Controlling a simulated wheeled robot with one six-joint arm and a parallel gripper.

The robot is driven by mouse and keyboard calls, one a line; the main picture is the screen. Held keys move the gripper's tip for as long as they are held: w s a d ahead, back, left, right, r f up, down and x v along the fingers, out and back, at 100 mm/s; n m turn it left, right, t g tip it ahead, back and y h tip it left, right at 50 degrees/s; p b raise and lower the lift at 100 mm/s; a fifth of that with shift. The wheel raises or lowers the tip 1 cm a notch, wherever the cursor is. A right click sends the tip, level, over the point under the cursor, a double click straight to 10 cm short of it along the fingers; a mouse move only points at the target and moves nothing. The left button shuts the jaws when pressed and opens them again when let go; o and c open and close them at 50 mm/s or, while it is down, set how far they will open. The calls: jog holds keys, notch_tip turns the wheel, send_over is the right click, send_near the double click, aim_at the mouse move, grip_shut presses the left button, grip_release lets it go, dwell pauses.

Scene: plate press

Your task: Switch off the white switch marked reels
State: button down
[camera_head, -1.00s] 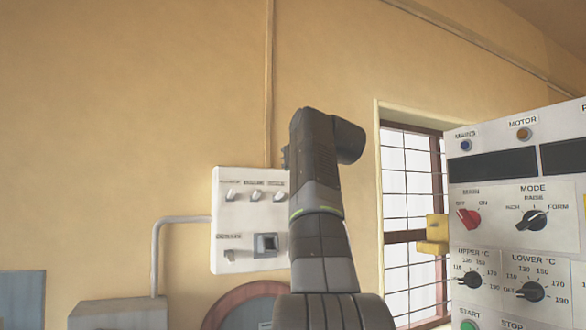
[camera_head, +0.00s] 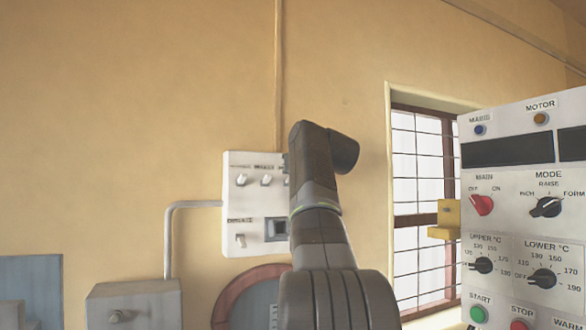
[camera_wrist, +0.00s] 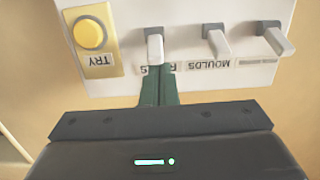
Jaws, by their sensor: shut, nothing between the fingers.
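In the wrist view the wall panel shows upside down, with several white levers in a row. The lever (camera_wrist: 155,46) over the label that reads R…S is the reels switch, as far as I can tell; my fingers cover the middle of that label. My gripper (camera_wrist: 159,72) is shut and empty, with its tips right at the end of this lever. I cannot tell whether they touch. In the head view my arm hides the right part of the wall panel (camera_head: 236,212) and my fingertips, and the labels are too small to read.
The moulds switch (camera_wrist: 216,44) and another white lever (camera_wrist: 273,38) stand beside the reels lever. A yellow TRY button (camera_wrist: 90,32) is on its other side. A large control panel (camera_head: 520,222) stands at the right, and a yellow bracket (camera_head: 446,220) sits near the barred window.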

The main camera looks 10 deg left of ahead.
jog(key=shift+s+f+t+y+b, duration=0.1)
jog(key=shift+f+t+y+b, duration=0.25)
jog(key=shift+b, duration=0.9)
jog(key=s+d+f+t+y+b, duration=0.1)
jog(key=s+d+f+b, duration=0.2)
jog(key=s+b, duration=0.3)
jog(key=s+d+f+t+y+b, duration=0.1)
jog(key=s+d+f+t+b, duration=0.1)
jog(key=s+d+b, duration=0.3)
jog(key=f+b, duration=0.1)
jog(key=b, duration=0.3)
jog(key=shift+s+f+b, duration=0.3)
jog(key=shift+s+f, duration=0.1)
jog(key=shift+w, duration=0.1)
